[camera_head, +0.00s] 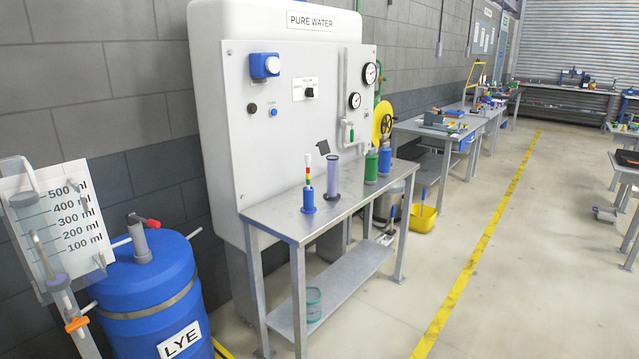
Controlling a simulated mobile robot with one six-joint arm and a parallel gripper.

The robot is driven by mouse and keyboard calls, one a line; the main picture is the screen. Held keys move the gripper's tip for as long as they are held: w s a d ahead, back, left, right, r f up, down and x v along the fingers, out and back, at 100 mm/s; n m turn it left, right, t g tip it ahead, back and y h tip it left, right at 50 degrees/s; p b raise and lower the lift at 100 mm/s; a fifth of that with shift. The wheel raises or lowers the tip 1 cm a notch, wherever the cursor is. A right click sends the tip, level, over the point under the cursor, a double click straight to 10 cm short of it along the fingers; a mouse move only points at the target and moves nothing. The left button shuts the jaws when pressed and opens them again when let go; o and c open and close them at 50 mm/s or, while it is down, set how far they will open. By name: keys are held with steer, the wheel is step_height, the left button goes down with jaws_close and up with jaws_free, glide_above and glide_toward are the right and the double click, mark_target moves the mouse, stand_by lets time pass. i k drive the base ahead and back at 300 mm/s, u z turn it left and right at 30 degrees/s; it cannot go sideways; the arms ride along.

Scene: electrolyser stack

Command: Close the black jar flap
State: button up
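A small black flap (323,147) stands raised and tilted at the top of a slim, pale purple jar (331,180). The jar stands upright on a dark base on the grey metal table (278,222) in front of the pure water panel. The flap sits up and to the left of the jar's rim, so the jar looks open. The hinge is too small to make out. My gripper is not in view.
A blue holder with a striped stick (308,200) stands left of the jar. A green bottle (371,167) and a blue bottle (385,160) stand to its right. A blue lye drum (150,290) stands at left.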

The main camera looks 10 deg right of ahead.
mark_target(323, 146)
steer(key=u, duration=0.1)
steer(key=i, duration=0.95)
steer(key=z, duration=0.05)
